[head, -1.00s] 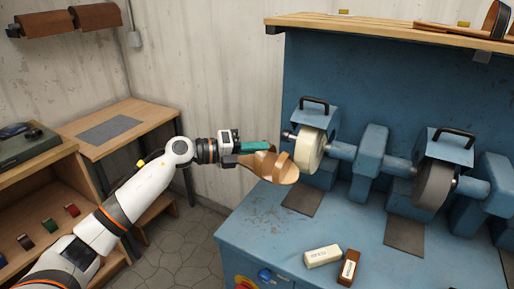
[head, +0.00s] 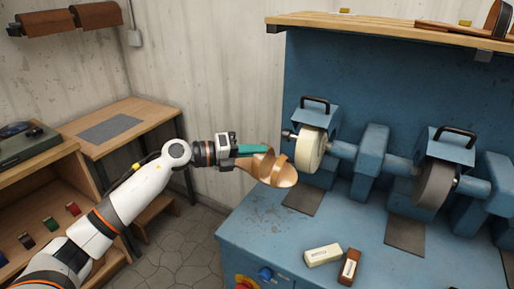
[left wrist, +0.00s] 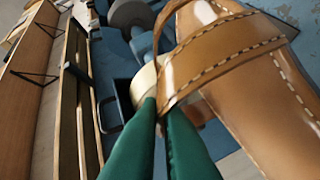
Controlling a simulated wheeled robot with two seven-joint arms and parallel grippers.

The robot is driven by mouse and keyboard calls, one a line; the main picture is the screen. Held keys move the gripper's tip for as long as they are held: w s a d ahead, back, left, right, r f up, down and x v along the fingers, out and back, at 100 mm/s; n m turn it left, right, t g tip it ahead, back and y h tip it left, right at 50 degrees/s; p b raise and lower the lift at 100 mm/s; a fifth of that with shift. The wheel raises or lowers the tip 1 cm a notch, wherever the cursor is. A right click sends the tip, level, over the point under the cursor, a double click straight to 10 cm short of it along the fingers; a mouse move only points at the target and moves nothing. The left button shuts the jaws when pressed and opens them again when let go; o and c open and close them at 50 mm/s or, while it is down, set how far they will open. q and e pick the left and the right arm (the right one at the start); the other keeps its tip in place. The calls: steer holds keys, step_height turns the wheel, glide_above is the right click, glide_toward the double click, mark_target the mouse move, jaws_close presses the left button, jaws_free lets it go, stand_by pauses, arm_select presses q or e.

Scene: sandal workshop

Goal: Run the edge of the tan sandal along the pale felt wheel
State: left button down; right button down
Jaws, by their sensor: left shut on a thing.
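The tan sandal (head: 281,178) with its stitched straps is held in the air by my left gripper (head: 264,149), whose green fingers are shut on it. In the left wrist view the sandal (left wrist: 275,100) fills the right side, and the green fingers (left wrist: 162,108) close at a strap edge. The pale felt wheel (head: 309,151) stands just right of the sandal in the head view. It also shows behind the fingertips in the left wrist view (left wrist: 143,82), partly hidden. I cannot tell whether sandal and wheel touch. My right gripper is not in view.
A grey wheel (head: 434,188) sits further right on the blue machine (head: 270,235). A cream block (head: 323,255) and a brown block (head: 349,266) lie on its top at the front. A wooden shelf (head: 400,34) runs above. A wooden bench (head: 150,117) stands at the left.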

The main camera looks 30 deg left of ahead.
arm_select(q)
steer(key=shift+s, duration=0.15)
steer(key=shift+s+a+f+b, duration=0.1)
steer(key=shift+s+f+b, duration=0.1)
steer(key=shift+s, duration=0.75)
steer(key=shift+s+d+f+b, duration=0.1)
steer(key=shift+s+f+b, duration=0.15)
steer(key=shift+s, duration=0.75)
steer(key=shift+s+a+f+b, duration=0.1)
steer(key=shift+s+f+b, duration=0.1)
steer(key=shift+s, duration=0.75)
